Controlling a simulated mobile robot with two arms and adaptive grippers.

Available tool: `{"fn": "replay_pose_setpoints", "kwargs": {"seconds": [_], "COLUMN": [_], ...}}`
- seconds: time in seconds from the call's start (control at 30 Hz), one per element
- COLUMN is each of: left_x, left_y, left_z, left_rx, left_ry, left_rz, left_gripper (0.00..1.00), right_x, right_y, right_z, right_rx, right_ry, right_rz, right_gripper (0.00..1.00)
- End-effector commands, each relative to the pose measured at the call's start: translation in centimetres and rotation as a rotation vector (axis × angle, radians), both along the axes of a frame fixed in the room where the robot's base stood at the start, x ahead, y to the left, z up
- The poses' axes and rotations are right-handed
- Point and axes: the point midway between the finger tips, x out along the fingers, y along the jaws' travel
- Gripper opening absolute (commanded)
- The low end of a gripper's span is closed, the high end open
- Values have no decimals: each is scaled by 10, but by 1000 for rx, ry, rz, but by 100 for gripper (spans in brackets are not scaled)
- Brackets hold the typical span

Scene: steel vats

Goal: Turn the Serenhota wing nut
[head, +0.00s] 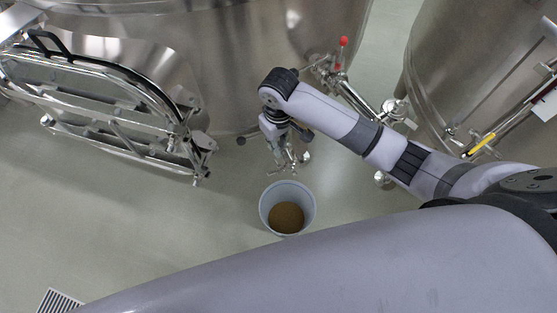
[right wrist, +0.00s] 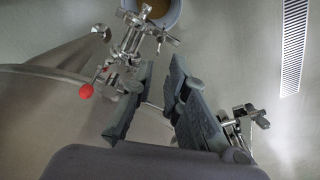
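My right gripper (head: 279,148) points down in front of the large steel vat (head: 235,60), above and behind a bucket. In the right wrist view its two dark fingers (right wrist: 158,108) stand apart with nothing seen between them. A cluster of steel fittings (right wrist: 132,40) with a red ball knob (right wrist: 86,91) lies beyond and left of the fingers. In the head view the red knob (head: 343,41) stands right of the gripper. Another steel fitting (right wrist: 243,120) is right of the fingers. I cannot tell which part is the Serenhota wing nut. My left gripper is not in view.
A grey bucket (head: 265,213) with brown contents stands on the floor; its edge shows in the right wrist view (right wrist: 171,14). An oval hatch door (head: 100,95) sticks out at left. A second vat (head: 440,60) stands at right. Open floor lies at left, with a floor grate (head: 58,302).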

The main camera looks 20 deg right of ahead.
Motion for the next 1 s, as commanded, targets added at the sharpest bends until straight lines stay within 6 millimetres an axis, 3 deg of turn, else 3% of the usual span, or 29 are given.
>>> {"fn": "replay_pose_setpoints", "kwargs": {"seconds": [0.3, 0.5, 0.7, 1.0], "left_x": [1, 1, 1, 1], "left_y": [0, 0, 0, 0], "left_z": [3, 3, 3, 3], "left_rx": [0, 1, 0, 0], "left_ry": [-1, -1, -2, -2], "left_rz": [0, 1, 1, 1], "left_gripper": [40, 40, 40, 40], "right_x": [-1, 0, 0, 0], "right_y": [0, 1, 0, 0], "right_z": [-70, -100, -112, -112], "right_rx": [-1, 1, 0, 0], "right_ry": [2, 0, -1, -1], "right_rz": [-1, 0, 1, 1], "right_gripper": [14, 14, 14, 12]}}
